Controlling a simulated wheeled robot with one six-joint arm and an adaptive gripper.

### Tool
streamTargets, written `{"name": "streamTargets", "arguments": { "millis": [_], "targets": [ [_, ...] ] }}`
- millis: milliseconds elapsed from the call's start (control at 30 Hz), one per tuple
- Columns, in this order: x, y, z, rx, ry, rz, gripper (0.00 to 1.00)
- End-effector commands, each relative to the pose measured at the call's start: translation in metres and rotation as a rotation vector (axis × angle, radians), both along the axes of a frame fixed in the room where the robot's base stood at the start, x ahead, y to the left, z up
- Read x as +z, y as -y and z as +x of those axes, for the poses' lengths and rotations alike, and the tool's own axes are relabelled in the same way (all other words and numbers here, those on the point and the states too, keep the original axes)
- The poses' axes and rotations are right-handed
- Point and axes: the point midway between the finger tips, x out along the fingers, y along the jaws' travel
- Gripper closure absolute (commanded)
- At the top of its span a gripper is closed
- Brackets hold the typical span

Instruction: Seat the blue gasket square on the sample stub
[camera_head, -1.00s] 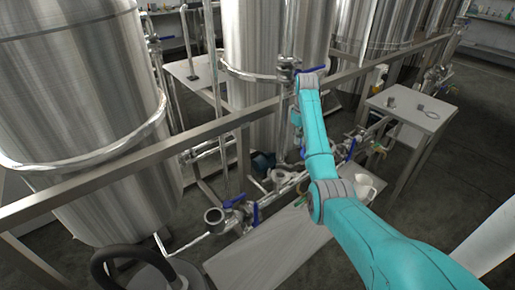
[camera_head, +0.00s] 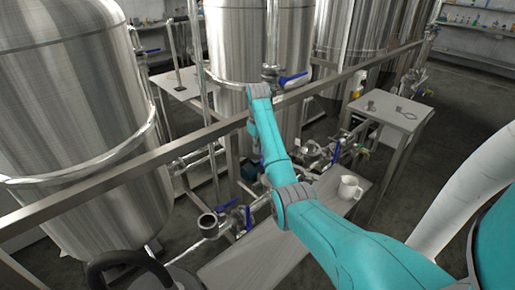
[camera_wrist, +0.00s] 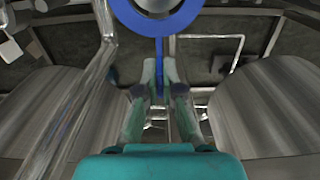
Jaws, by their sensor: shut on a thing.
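The blue gasket (camera_wrist: 158,31) is a flat ring with a narrow tab, at the top of the wrist view and partly cut off by its edge. My gripper (camera_wrist: 160,68) is shut on the tab, and the ring stands beyond the fingertips. A pale grey round end (camera_wrist: 156,7), perhaps the sample stub, shows through the ring's hole. I cannot tell whether they touch or are apart. In the head view my arm reaches to the middle tank; my fingers and the gasket are not clear there.
A valve with a blue handle (camera_head: 293,78) is close to my wrist at the middle tank (camera_head: 225,45). A white mug (camera_head: 349,187) stands on the near bench (camera_head: 255,262). A small table (camera_head: 395,110) is at right.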

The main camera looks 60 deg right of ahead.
Motion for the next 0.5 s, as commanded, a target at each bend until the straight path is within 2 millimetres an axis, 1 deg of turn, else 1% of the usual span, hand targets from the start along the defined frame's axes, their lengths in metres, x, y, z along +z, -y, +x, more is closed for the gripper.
{"name": "streamTargets", "arguments": {
  "millis": [133, 267, 500],
  "targets": [
    [-0.001, 0.000, 0.000, 0.000, -0.001, 0.000, 1.00],
    [-0.007, 0.000, 0.000, 0.000, -0.002, 0.000, 1.00],
    [-0.026, 0.000, 0.000, 0.000, -0.002, 0.000, 1.00]
  ]
}}
